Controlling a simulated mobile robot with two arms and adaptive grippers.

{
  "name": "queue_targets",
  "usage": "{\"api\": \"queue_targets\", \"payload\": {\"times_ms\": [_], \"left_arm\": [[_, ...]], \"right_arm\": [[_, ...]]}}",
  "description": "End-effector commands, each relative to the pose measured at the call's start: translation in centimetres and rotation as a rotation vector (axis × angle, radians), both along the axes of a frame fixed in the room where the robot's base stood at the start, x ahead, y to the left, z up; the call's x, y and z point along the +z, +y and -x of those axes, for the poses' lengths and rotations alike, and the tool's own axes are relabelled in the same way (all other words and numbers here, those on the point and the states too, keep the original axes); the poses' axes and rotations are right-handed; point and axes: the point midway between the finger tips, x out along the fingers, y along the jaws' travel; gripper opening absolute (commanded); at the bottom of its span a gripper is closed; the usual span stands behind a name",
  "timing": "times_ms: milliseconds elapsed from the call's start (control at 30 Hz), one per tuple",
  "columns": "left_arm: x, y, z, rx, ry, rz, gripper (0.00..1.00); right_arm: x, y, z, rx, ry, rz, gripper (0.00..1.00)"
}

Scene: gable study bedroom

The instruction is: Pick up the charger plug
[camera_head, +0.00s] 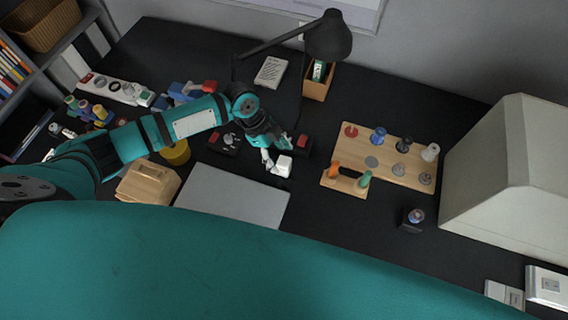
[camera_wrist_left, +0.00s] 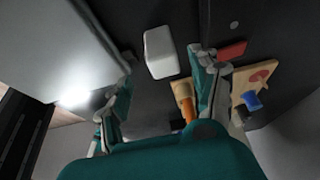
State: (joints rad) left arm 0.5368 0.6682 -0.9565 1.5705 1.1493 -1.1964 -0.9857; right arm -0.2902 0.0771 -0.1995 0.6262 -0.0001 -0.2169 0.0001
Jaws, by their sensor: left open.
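The charger plug (camera_head: 283,167) is a small white block on the dark desk, by the right corner of the grey laptop-like slab. It also shows in the left wrist view (camera_wrist_left: 161,53), near the top middle. My left gripper (camera_head: 277,154) is open and right beside the plug. In the left wrist view its two fingers (camera_wrist_left: 164,72) are spread, with the plug just beyond and between their tips. I see no clear contact. My right gripper is not in view.
The grey slab (camera_head: 232,194) lies left of the plug. A small wooden stand with orange and green pegs (camera_head: 345,183) and a larger peg board (camera_head: 390,158) lie to the right. A black lamp (camera_head: 328,38) stands behind. A red-topped black box (camera_head: 302,142) is close behind the plug.

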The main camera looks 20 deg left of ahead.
Motion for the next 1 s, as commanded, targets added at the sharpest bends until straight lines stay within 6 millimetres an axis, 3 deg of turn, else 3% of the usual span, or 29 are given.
{"api": "queue_targets", "payload": {"times_ms": [300, 600, 1000], "left_arm": [[-3.8, -1.5, -0.4, 0.002, 0.004, 0.000, 0.63], [-4.4, -1.6, -0.4, 0.001, 0.000, 0.000, 0.63], [-4.3, -1.6, -0.5, 0.001, 0.000, -0.001, 0.11]], "right_arm": [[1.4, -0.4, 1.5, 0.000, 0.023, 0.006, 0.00], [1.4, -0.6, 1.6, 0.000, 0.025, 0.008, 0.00], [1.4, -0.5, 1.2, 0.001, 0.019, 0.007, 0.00]]}}
